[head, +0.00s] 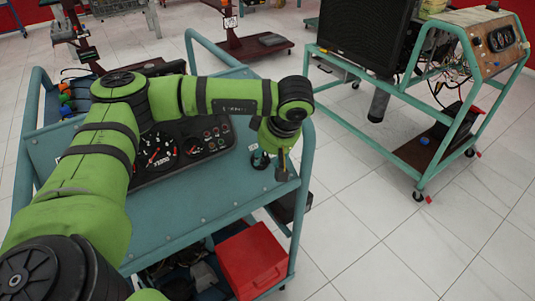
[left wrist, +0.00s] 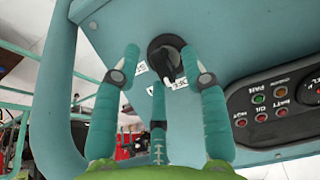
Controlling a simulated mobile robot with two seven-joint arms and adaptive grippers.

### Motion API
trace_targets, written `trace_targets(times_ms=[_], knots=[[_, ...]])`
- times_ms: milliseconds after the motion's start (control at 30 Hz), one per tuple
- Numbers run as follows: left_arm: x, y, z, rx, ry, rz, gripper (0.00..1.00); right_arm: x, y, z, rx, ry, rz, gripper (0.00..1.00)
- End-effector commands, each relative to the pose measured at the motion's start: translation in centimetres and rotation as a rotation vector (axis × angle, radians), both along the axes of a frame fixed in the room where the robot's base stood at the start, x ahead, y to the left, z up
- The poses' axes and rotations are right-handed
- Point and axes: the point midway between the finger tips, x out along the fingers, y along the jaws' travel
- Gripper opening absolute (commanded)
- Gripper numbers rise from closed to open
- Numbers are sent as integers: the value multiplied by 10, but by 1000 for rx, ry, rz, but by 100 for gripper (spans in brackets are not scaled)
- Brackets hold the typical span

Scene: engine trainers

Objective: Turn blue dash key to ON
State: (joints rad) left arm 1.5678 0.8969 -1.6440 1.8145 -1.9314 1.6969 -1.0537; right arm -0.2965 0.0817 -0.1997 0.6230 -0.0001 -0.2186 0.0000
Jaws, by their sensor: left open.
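The dash key switch is a round black knob (left wrist: 168,52) with a pale pointer, on the blue-teal sloped panel, with small white labels beside it. In the head view the dark switch (head: 260,159) sits near the panel's right edge. My left gripper (head: 281,168) hangs over that edge, just right of the switch. In the left wrist view my left gripper (left wrist: 161,56) is open, with its teal fingers spread on either side of the knob. I cannot tell whether any finger touches it. No separate blue key can be made out. My right gripper is not in view.
A black gauge cluster (head: 187,152) lies left of the switch, partly behind my arm. Coloured levers (head: 66,98) stand at the panel's left. A red box (head: 252,258) sits on the lower shelf. Another green-framed trainer (head: 426,90) stands at right, with clear tiled floor between.

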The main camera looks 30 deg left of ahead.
Motion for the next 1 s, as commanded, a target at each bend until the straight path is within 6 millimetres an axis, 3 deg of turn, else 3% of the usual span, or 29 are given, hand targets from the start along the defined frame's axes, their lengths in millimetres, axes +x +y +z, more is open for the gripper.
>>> trace_targets(times_ms=[367, 400, 500, 1000], knots=[[2, 4, -10, -1, 0, 0, 44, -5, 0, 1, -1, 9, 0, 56], [2, 4, -10, -1, 0, 0, 40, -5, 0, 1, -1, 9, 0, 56], [1, 4, -10, -1, 0, 0, 0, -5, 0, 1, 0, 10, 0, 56], [1, 3, -11, 17, 43, -51, 0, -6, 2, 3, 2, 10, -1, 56]])
